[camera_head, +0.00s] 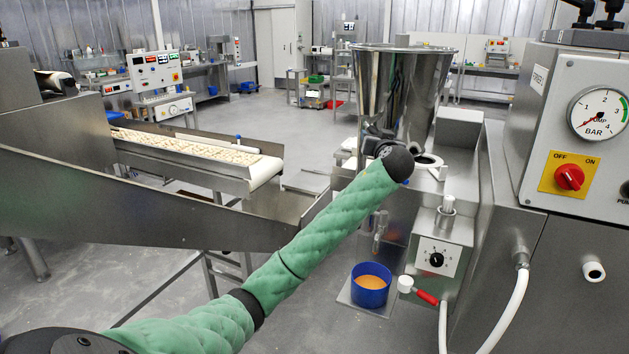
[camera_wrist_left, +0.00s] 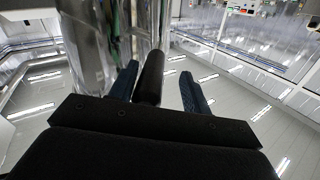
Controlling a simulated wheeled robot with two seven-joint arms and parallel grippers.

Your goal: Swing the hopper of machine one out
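The steel hopper (camera_head: 400,85) of the machine stands upright above the steel machine top (camera_head: 458,160). Its lower end is partly hidden behind my left wrist. A pale ring (camera_head: 430,160) lies on the machine top just right of the hopper's lower end. My left gripper (camera_head: 374,138) is at the hopper's lower front, small and partly hidden by the wrist. In the left wrist view my left gripper (camera_wrist_left: 159,68) is open, with a black cylindrical handle (camera_wrist_left: 151,78) between its fingers. A gap shows between the handle and the right-hand finger. My right gripper is not in view.
A blue bowl of orange filling (camera_head: 370,285) stands below the machine's front. White hoses (camera_head: 515,300) hang at the right. A control box with a gauge (camera_head: 598,112) rises at the right. A conveyor with pasta (camera_head: 190,145) runs at the left.

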